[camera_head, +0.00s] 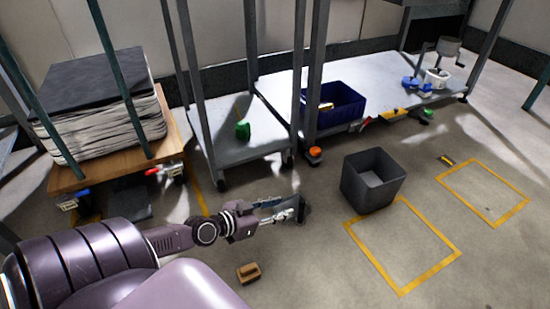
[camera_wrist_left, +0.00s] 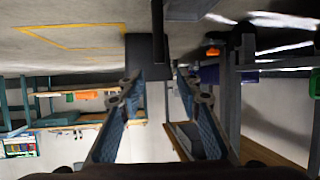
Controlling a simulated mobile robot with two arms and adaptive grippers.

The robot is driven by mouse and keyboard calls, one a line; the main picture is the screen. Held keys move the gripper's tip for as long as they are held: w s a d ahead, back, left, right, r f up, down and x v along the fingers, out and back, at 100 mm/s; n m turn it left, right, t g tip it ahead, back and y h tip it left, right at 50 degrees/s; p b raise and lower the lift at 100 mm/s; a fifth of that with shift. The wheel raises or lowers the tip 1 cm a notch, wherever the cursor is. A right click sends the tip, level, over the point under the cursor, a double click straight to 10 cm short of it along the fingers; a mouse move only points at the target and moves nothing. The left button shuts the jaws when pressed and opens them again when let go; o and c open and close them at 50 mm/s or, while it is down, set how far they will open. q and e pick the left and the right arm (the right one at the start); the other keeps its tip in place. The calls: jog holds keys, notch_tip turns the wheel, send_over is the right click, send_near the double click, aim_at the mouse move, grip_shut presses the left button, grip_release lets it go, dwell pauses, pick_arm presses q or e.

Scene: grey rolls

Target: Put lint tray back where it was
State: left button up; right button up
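A dark grey flat piece (camera_head: 305,209), which I take for the lint tray, shows just past my left gripper (camera_head: 288,209) in the head view. In the left wrist view a narrow dark bar (camera_wrist_left: 157,28) lies in line with the space between the two fingers (camera_wrist_left: 160,82); it may be this piece seen edge-on. The fingers stand apart with a visible gap beside the bar, and I see no clear grip. Whether the piece touches the floor is hidden. My right gripper is not in view.
A grey open bin (camera_head: 373,183) stands right of my gripper, beside a yellow floor outline (camera_head: 402,285). A brown block (camera_head: 249,272) lies on the floor nearer me. Metal racks with a blue crate (camera_head: 345,112) and a green item (camera_head: 242,130) line the back.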

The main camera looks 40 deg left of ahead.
pick_arm(q)
jog(key=shift+v, duration=0.85)
